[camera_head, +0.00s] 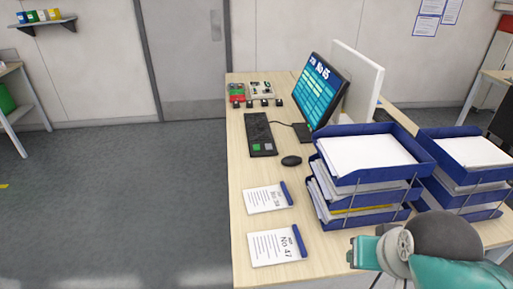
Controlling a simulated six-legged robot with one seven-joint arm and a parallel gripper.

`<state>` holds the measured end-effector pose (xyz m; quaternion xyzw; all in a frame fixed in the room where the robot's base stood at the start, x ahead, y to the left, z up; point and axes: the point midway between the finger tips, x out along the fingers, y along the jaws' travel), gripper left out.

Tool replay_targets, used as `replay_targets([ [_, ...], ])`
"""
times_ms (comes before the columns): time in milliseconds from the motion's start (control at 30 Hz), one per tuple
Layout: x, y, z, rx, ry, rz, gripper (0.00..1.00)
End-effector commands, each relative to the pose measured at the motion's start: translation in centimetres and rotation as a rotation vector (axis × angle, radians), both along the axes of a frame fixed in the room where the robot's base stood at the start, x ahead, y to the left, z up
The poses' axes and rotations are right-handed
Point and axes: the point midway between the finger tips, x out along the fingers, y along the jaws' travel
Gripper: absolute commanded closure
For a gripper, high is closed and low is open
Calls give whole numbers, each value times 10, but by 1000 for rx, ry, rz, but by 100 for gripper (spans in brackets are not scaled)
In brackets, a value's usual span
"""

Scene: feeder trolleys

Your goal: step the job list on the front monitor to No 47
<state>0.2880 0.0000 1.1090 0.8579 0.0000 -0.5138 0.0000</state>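The monitor (318,92) stands on the desk, turned partly side-on. Its blue screen shows a list under a heading that looks like No 05; the small text is hard to read. A black keyboard (259,133) lies in front of it, with a green key and a pale key at its near end. A sheet marked No 47 (275,249) lies near the desk's front edge, with a blue strip on its right side. My gripper (362,253) is at the lower right, in front of the paper trays and apart from the keyboard. Its fingers are not clear enough to tell their opening.
A mouse (291,161) lies right of the keyboard. Another marked sheet (266,199) lies behind the No 47 sheet. Stacked blue trays (424,160) fill the desk's right side. A box with coloured parts (237,97) sits at the back. The floor (130,200) left is clear.

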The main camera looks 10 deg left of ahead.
Motion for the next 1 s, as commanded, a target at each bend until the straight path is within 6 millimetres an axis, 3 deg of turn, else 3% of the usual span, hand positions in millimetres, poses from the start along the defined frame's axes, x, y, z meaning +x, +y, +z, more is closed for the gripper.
replay_targets([
  [800, 0, 0, 0, 0, 0, 0, 47],
  [833, 0, 0, 0, 0, 0, 0, 49],
  [900, 0, 0, 0, 0, 0, 0, 63],
  [1000, 0, 0, 0, 0, 0, 0, 64],
])
